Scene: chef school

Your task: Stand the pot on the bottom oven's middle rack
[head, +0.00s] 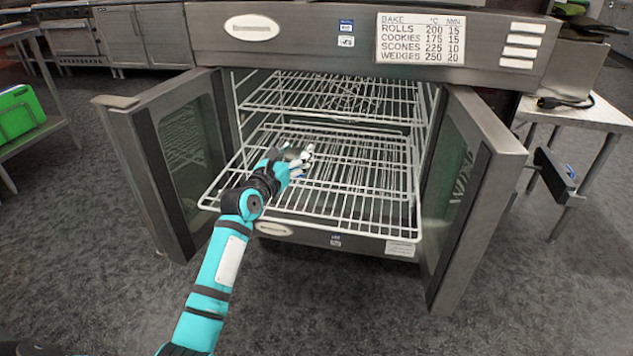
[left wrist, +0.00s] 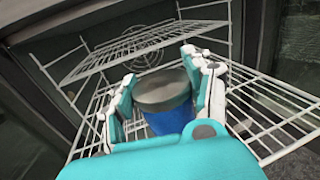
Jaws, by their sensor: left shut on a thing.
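The pot, with a grey round top (left wrist: 163,88) and a blue side (left wrist: 170,121), is between the fingers of my left gripper (left wrist: 165,95). In the head view my left gripper (head: 297,160) is shut on it over the left part of the pulled-out wire rack (head: 350,205). The hand mostly hides the pot there. I cannot tell whether the pot's base touches the rack. The oven (head: 300,38) is open, with an upper rack (head: 335,100) above and behind the hand. My right gripper is not in view.
The left door (head: 150,165) and right door (head: 475,190) of the oven stand open on either side. The rack's middle and right are bare. A metal table (head: 590,115) stands at the right, and a shelf with a green item (head: 20,112) at the left.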

